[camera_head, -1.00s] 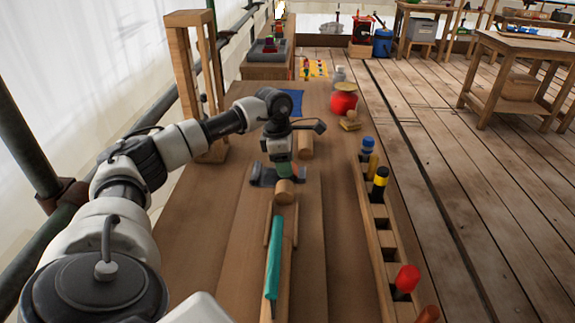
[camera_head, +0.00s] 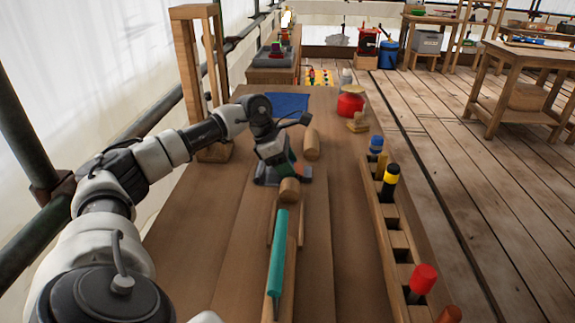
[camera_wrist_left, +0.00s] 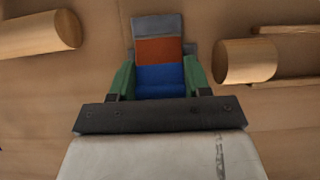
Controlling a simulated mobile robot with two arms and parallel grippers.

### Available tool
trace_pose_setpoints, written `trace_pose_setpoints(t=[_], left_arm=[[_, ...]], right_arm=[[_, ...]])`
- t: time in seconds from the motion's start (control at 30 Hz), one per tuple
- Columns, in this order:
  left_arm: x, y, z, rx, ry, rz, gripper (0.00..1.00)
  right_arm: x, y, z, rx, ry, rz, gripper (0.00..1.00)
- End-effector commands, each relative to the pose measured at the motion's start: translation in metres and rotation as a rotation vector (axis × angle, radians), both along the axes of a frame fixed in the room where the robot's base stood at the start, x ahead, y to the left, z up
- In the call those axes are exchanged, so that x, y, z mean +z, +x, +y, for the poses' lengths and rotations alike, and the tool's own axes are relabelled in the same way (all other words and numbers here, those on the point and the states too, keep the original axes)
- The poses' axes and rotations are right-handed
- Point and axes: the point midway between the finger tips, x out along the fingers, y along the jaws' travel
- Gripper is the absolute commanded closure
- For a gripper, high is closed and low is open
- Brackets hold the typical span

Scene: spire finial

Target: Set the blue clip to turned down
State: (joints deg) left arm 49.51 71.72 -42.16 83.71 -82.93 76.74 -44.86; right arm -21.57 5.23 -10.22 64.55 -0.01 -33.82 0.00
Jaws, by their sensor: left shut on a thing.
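The blue clip (camera_wrist_left: 160,88) shows in the left wrist view as a blue block with an orange-brown part beyond it and grey pieces behind and beside. My left gripper (camera_wrist_left: 159,76) has its green fingers on both sides of the blue part and is shut on it. In the head view my left gripper (camera_head: 279,166) is low over the bench, tilted, at a grey base (camera_head: 267,179). The gripper hides most of the clip there, and I cannot tell how far it is turned. My right gripper is not in view.
Wooden cylinders lie near the gripper, one beyond it (camera_head: 312,144) and one just in front (camera_head: 290,188). A teal-topped bar (camera_head: 278,252) lies nearer. A wooden rack (camera_head: 388,238) with colored pieces runs along the right. A wooden frame (camera_head: 190,75) stands behind left.

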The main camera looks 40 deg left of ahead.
Motion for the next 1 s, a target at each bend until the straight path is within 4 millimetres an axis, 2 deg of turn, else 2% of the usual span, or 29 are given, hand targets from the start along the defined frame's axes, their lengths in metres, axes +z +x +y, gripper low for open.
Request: trace_pose_setpoints(t=[0.03, 0.2, 0.53, 0.73, 1.0], left_arm=[[0.000, 0.000, 0.000, 0.000, 0.000, 0.000, 0.49], [0.000, 0.000, 0.000, 0.000, 0.001, -0.001, 0.27], [0.005, -0.001, 0.002, 0.001, 0.001, -0.001, 0.27], [0.035, -0.011, 0.015, 0.002, 0.002, -0.003, 0.27], [0.080, -0.027, 0.033, 0.002, 0.001, -0.002, 0.27]], right_arm=[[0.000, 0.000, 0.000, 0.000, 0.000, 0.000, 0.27], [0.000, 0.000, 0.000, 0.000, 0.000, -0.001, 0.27], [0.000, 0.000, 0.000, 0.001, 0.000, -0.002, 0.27], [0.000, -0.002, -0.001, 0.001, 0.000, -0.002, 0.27], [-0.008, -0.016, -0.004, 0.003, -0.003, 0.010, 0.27]])
